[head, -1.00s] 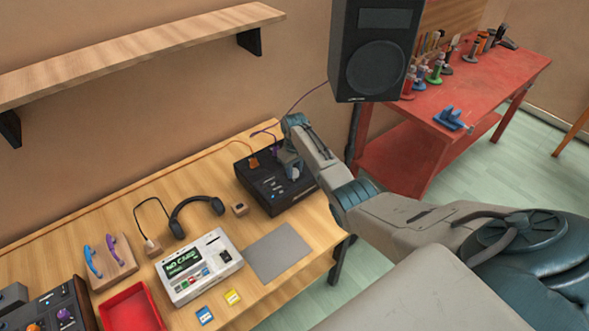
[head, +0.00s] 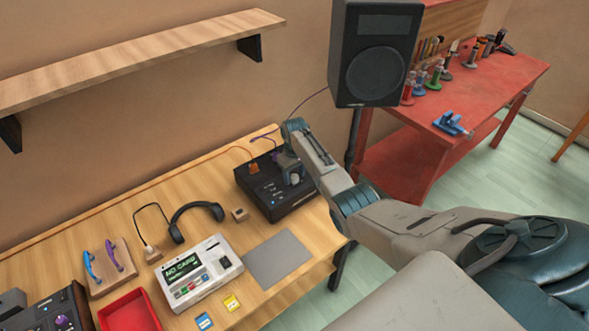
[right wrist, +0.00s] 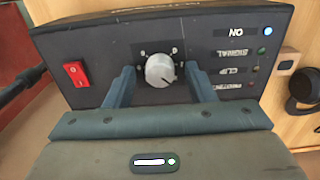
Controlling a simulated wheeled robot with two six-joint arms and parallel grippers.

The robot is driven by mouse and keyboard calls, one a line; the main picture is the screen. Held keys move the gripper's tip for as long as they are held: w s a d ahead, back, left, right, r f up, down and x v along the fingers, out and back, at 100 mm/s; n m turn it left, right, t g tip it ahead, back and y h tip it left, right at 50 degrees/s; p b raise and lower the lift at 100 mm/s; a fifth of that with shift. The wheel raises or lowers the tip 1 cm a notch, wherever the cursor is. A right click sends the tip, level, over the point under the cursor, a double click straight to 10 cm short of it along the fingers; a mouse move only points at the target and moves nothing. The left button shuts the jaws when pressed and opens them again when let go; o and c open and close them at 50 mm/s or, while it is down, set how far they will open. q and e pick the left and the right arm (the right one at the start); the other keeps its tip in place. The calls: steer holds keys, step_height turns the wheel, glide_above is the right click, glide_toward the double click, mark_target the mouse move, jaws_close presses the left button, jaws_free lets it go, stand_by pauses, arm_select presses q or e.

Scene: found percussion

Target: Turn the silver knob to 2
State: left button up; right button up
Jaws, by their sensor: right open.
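The silver knob (right wrist: 160,71) sits on the front panel of a black amplifier box (right wrist: 210,18) in the right wrist view, with small printed marks around it. My right gripper (right wrist: 156,76) is open, one finger on each side of the knob, with visible gaps between the fingers and the knob. The number the knob points to is too small to tell. In the head view the black box (head: 263,197) stands at the right end of the wooden table, and my right gripper (head: 291,175) partly covers it; the knob is hidden there. My left gripper is not in view.
A red rocker switch (right wrist: 76,74) is left of the knob in the wrist view, and indicator lights are to its right. A grey mat (head: 279,260), a card device (head: 198,272) and headphones (head: 197,217) lie on the table. A speaker (head: 374,55) stands behind my right arm.

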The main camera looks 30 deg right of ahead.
mark_target(295, 176)
step_height(295, 176, up, 11)
steer(key=b, duration=0.3)
steer(key=shift+f, duration=0.15)
stand_by(0.3)
